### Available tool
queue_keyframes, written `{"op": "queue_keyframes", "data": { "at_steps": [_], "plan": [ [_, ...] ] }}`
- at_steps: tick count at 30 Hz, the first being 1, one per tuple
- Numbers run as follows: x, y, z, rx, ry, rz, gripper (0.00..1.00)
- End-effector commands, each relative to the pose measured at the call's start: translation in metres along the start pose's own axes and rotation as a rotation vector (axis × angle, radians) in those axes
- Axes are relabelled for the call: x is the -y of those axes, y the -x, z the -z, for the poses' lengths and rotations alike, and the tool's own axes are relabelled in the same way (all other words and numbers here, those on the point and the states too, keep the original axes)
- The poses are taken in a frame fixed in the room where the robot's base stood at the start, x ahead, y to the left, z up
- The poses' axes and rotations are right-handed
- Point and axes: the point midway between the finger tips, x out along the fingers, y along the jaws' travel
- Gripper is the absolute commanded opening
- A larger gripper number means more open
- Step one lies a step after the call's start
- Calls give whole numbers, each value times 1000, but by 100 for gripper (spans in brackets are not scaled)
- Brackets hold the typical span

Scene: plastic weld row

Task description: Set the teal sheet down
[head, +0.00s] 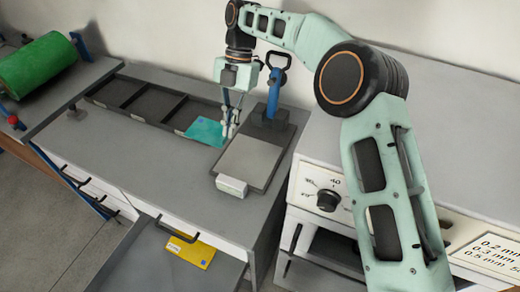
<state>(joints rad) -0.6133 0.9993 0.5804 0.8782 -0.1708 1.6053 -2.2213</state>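The teal sheet (204,131) is a thin, flat piece over the right end of the dark divided tray (128,108). It partly covers the rightmost compartment and the tray's front edge. I cannot tell whether it touches the tray or hangs just above it. My gripper (229,132) points down at the sheet's right edge, with its fingers close together on that edge. The sheet's far right corner is partly hidden by the fingers.
A flat plate device (250,161) with a blue lever (273,92) stands right of my gripper. The grey bench top (130,150) is clear in front of the tray. A green roll (38,64) lies at left.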

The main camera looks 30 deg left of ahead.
Motion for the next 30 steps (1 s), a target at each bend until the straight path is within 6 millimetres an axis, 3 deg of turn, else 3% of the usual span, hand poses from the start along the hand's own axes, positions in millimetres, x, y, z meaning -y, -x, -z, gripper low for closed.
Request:
{"op": "queue_keyframes", "data": {
  "at_steps": [12,15,21,30],
  "plan": [
    [77,-16,-63,-1,-6,1,0],
    [89,-33,-78,-3,-3,2,0],
    [105,-51,-98,-2,-2,0,0],
    [115,-70,-113,-4,-1,2,0]
  ]
}}
